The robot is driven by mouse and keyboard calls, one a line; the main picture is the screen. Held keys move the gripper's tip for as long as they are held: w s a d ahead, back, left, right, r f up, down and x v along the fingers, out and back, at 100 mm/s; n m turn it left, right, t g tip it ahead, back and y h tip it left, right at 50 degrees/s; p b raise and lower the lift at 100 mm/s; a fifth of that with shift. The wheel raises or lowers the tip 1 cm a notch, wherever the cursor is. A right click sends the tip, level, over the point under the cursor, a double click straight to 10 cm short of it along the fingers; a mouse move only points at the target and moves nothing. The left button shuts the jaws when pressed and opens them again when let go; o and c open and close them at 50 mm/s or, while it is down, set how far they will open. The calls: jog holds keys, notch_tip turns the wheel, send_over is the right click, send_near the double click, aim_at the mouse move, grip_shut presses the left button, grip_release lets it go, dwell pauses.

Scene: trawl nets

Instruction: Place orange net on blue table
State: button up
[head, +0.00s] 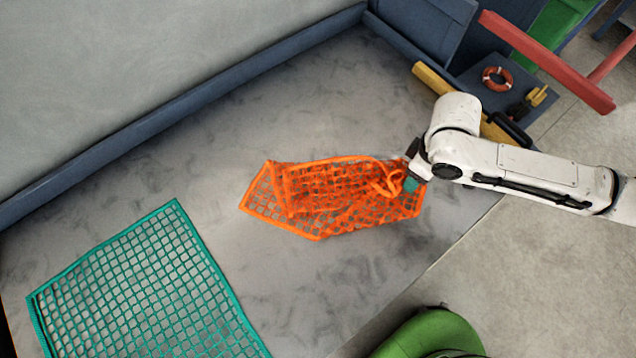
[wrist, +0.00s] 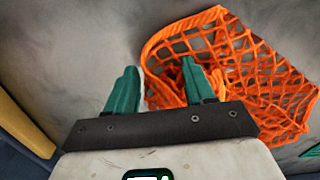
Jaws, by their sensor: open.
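The orange net (head: 330,190) lies crumpled and partly folded over itself on a grey mottled surface (head: 300,100). Its bunched right end is at my gripper (head: 410,181). In the wrist view, the teal fingers of my gripper (wrist: 159,74) are apart. The right finger is over the bunched orange strands of the net (wrist: 245,65), and the left finger is over bare grey surface. I cannot tell whether the fingers touch the net. A dark blue tabletop (head: 478,78) is at the upper right, partly hidden by my arm.
An orange-red ring (head: 497,78) and yellow gloves (head: 536,97) lie on the blue top. A yellow bar (head: 437,82) runs beside it; a red beam (head: 545,62) crosses nearby. A green net (head: 140,285) lies flat at lower left. A green rounded object (head: 430,335) is at the bottom.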

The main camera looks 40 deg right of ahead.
jog(key=shift+s+d+r+p, duration=0.15)
jog(key=shift+d+r+p, duration=0.05)
jog(key=shift+r+p, duration=0.6)
jog(key=shift+s+d+r+p, duration=0.15)
jog(key=shift+d+r+p, duration=0.05)
jog(key=shift+r+p, duration=0.55)
jog(key=d+r, duration=0.1)
jog(key=r, duration=0.1)
jog(key=s+r+p, duration=0.1)
jog(key=r, duration=0.1)
jog(key=d+r+p, duration=0.1)
jog(key=r, duration=0.2)
jog(key=shift+s+d, duration=0.35)
jog(key=shift+w+a+f, duration=0.15)
jog(key=shift+w+a, duration=0.05)
jog(key=shift+a, duration=0.05)
jog(key=c, duration=0.3)
jog(key=w+a, duration=0.1)
jog(key=w+a+f, duration=0.1)
jog(key=w+a, duration=0.3)
jog(key=shift+a+f, duration=0.2)
jog(key=shift+f, duration=0.15)
grip_shut()
jog(key=shift+w+a+f, duration=0.1)
jog(key=shift+a+f, duration=0.05)
jog(key=shift+f, duration=0.6)
jog(key=shift+w+a+f, duration=0.1)
jog(key=shift+f, duration=0.65)
